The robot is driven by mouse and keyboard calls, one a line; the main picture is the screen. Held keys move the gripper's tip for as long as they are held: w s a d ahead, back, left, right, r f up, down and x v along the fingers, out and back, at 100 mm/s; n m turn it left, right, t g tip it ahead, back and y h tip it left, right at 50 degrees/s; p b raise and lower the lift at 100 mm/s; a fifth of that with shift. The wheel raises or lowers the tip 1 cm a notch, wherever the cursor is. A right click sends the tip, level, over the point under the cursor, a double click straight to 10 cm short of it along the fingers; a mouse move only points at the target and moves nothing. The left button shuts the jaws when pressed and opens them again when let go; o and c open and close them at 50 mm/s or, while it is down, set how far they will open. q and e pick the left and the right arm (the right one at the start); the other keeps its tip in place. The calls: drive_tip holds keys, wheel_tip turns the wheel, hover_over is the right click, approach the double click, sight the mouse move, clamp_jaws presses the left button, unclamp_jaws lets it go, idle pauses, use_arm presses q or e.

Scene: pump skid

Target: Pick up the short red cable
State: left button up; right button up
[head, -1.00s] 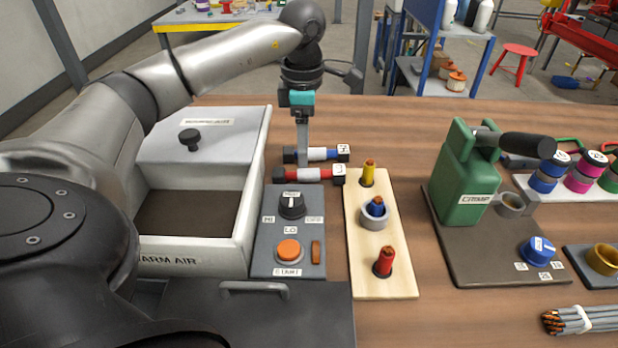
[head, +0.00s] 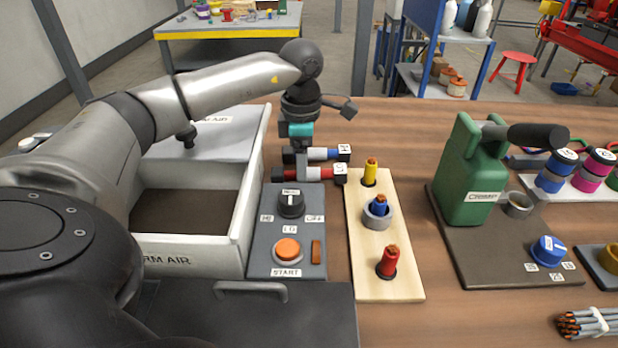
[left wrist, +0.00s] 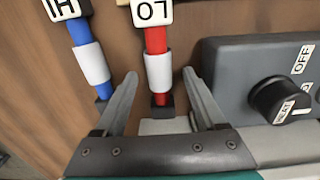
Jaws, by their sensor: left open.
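The short red cable (head: 318,174) lies on the table just behind the control box, with a white sleeve and a white tag lettered "LO" at one end. It also shows in the left wrist view (left wrist: 157,58), its dark end lying between my fingers. My left gripper (head: 303,172) points down over it. In the left wrist view the left gripper's (left wrist: 160,88) fingers are spread, one on each side of the red cable. The blue cable (left wrist: 86,50), tagged "HI", lies beside it, outside the fingers. My right gripper is not in view.
The control box (head: 266,232) with a dial and orange button stands close in front of the cable. A white bin (head: 250,190) is left. A wooden block (head: 370,275) with coloured plugs and a green crimp tool (head: 465,170) stand right.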

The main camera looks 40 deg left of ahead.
use_arm(q)
drive_tip(key=shift+f, duration=0.2)
clamp_jaws()
idle(0.6)
